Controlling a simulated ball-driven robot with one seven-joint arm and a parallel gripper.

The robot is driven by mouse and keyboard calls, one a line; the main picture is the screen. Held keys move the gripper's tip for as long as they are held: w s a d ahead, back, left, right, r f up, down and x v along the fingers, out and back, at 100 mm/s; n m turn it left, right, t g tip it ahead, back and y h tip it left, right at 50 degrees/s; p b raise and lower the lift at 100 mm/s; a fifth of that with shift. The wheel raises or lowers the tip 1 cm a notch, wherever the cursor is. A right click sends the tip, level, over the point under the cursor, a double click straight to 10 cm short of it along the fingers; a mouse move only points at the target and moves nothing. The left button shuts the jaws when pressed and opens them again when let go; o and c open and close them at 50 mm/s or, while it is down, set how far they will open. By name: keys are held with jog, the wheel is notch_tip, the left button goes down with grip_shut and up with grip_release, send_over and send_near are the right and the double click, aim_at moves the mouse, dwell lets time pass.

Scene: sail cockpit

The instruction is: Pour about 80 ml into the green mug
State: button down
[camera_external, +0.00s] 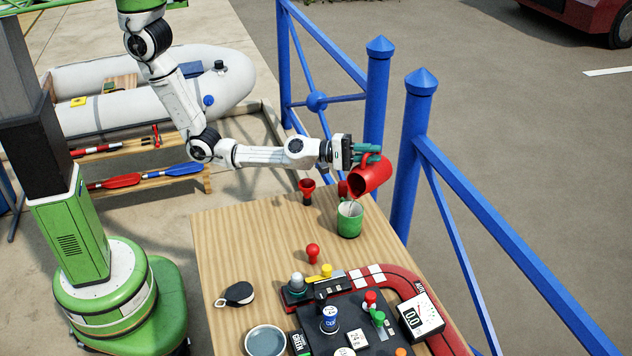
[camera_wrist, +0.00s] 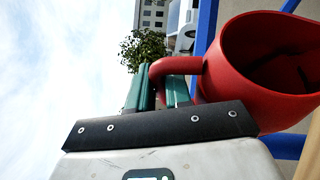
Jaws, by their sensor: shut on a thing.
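My gripper (camera_external: 368,152) is shut on the handle of a red pitcher (camera_external: 372,174). In the wrist view the green-blue fingers of my gripper (camera_wrist: 160,88) close around the handle of the red pitcher (camera_wrist: 235,75). The pitcher is tilted, with its mouth low and to the left, just above the green mug (camera_external: 349,224). A thin pale stream seems to run from its lip into the mug. The mug stands upright on the wooden table. The level inside the mug is too small to tell.
A red cup-like thing (camera_external: 306,187) stands left of the mug, and a red knob (camera_external: 313,251) stands in front. A control panel (camera_external: 360,325) with levers fills the near table, beside a grey-blue dish (camera_external: 265,341). Blue railing posts (camera_external: 410,150) rise close behind the pitcher.

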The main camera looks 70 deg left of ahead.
jog(key=shift+s+d+r+m, duration=0.2)
jog(key=shift+s+r+m, duration=0.05)
jog(key=shift+s+m, duration=0.05)
dwell(0.8)
jog(key=shift+w+a+r+p, duration=0.1)
jog(key=shift+w+a+p, duration=0.1)
jog(key=shift+w+p, duration=0.15)
jog(key=w+a+n, duration=0.1)
jog(key=w+a+f+n+p, duration=0.1)
jog(key=w, duration=0.1)
jog(key=shift+w+a+f+n+g+y, duration=0.1)
jog(key=shift+a+f+n+g+y, duration=0.1)
jog(key=shift+n+g+y, duration=0.15)
jog(key=shift+w+a+f+n+g+y+p, duration=0.2)
jog(key=shift+w+f+n+p, duration=0.15)
jog(key=shift+f+n, duration=0.25)
jog(key=shift+w+a+f+n+g+y+p, duration=0.1)
jog(key=shift+w+f+n+g+p, duration=0.1)
jog(key=shift+f+n+p, duration=0.35)
jog(key=shift+w+a+f+n+g, duration=0.2)
jog(key=shift+w+f+n, duration=0.1)
jog(key=shift+f, duration=0.25)
jog(key=shift+w+a+f+n+g, duration=0.15)
jog(key=shift+f+n, duration=0.15)
jog(key=shift+f, duration=0.25)
jog(key=shift+d, duration=0.1)
